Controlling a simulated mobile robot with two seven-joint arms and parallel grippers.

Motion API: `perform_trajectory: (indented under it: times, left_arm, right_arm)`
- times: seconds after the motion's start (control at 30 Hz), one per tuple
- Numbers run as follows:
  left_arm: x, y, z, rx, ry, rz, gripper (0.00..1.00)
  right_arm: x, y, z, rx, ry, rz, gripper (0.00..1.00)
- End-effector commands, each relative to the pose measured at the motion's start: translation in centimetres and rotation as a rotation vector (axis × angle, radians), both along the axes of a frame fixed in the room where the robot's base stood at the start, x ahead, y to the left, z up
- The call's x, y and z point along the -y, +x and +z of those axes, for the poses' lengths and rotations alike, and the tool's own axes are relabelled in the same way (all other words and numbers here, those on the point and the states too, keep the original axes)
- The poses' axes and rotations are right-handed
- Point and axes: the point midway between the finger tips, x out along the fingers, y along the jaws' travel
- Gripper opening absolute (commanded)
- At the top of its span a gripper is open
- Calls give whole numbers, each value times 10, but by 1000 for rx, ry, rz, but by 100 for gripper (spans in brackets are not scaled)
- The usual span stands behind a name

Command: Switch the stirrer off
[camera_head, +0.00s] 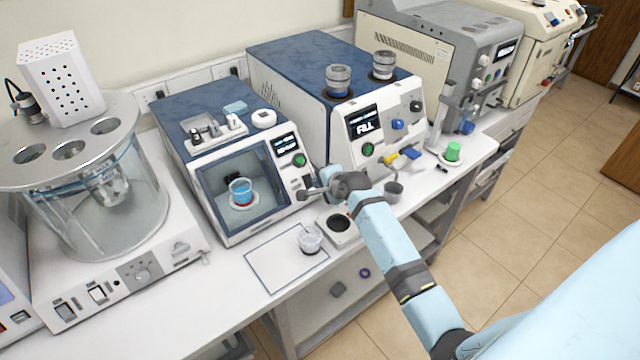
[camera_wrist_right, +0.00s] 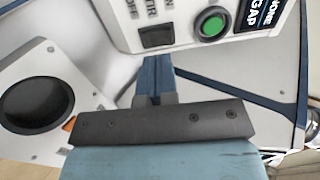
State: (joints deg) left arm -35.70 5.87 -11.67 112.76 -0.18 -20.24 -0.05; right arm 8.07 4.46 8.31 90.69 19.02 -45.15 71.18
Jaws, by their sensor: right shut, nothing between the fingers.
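The stirrer switch is a dark rocker (camera_wrist_right: 157,36) on the white front panel (camera_wrist_right: 185,12) in the right wrist view, beside a lit green button (camera_wrist_right: 212,24). The lettering by the switch is upside down and partly cut off. In the head view, the panel with its green button (camera_head: 299,160) is on the right of the blue-topped box machine (camera_head: 180,110). My right gripper (camera_head: 304,195) is shut and empty, close to the lower part of this panel. Its fingertips (camera_wrist_right: 154,62) are just short of the switch in the wrist view; I cannot tell if they touch. The left gripper is out of view.
A beaker of blue liquid (camera_head: 240,190) stands inside the machine's window. A small glass beaker (camera_head: 310,238) stands on a white mat (camera_head: 275,272). A flat white unit with a dark round top (camera_head: 340,222) is below my gripper. A taller machine (camera_head: 368,170) stands right.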

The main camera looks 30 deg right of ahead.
Motion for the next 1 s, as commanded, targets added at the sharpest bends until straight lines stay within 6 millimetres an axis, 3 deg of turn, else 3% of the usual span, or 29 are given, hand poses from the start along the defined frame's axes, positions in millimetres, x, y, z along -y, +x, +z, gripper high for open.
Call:
perform_trajectory:
  times: [0.1,0.4,0.6,1.0]
  left_arm:
    - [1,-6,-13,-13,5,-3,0]
    - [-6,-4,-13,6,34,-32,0]
    - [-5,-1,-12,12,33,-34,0]
    - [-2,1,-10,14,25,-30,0]
  right_arm:
    - [2,-26,12,3,-1,0,0]
    - [7,-74,42,2,-1,0,0]
    - [7,-86,49,0,-1,-1,0]
    - [7,-86,50,1,0,0,0]
